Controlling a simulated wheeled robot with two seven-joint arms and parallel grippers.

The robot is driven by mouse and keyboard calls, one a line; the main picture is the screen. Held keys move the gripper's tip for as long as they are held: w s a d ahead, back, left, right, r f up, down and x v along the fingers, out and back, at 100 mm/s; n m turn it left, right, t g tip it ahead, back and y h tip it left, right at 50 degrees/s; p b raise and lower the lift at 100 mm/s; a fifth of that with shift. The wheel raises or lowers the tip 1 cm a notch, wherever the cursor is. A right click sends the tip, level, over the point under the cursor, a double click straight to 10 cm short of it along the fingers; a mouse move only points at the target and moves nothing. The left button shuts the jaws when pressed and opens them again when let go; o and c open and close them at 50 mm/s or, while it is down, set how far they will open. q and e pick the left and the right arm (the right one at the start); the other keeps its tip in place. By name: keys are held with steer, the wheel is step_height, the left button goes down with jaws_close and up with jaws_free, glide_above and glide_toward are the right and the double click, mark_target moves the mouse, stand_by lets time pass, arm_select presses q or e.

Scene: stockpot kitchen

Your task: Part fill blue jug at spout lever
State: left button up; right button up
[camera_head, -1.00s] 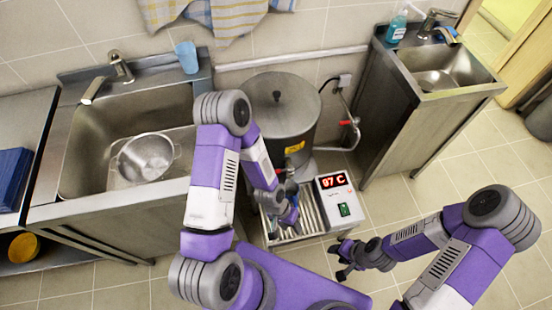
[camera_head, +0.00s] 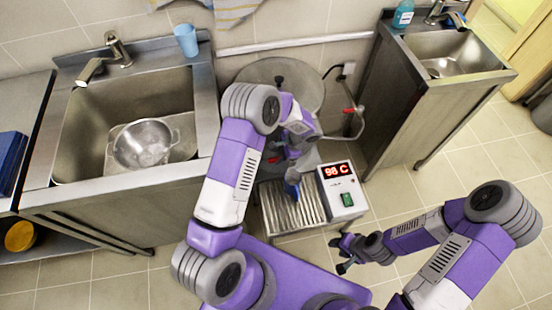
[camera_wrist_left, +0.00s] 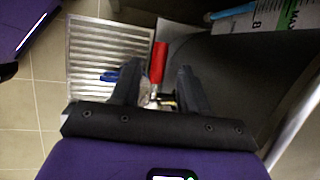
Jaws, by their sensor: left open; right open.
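A small part of a dark blue thing, apparently the blue jug (camera_head: 291,190), shows at the drip grate below my left arm; the rest is hidden. Its blue edge also shows in the left wrist view (camera_wrist_left: 108,76), beside a finger. The red spout lever (camera_wrist_left: 158,62) stands just beyond and between the fingertips of my left gripper (camera_wrist_left: 157,82), which is open. I cannot tell whether they touch. The steel stockpot (camera_head: 278,82) is partly behind my left arm. My right gripper (camera_head: 339,255) is open and empty, low at the right of the grate.
The slatted drip grate (camera_head: 300,212) sits beside a control box (camera_head: 342,188) reading 98 C. A left sink (camera_head: 85,130) holds a steel colander (camera_head: 143,143). A light blue cup (camera_head: 186,40) stands on its rim. Another sink (camera_head: 450,55) is at right. The floor at right is clear.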

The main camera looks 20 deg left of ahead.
mark_target(274, 160)
arm_select(q)
steer(key=shift+b+x, duration=0.3)
steer(key=shift+x, duration=1.4)
steer(key=shift+c, duration=0.3)
jaws_close()
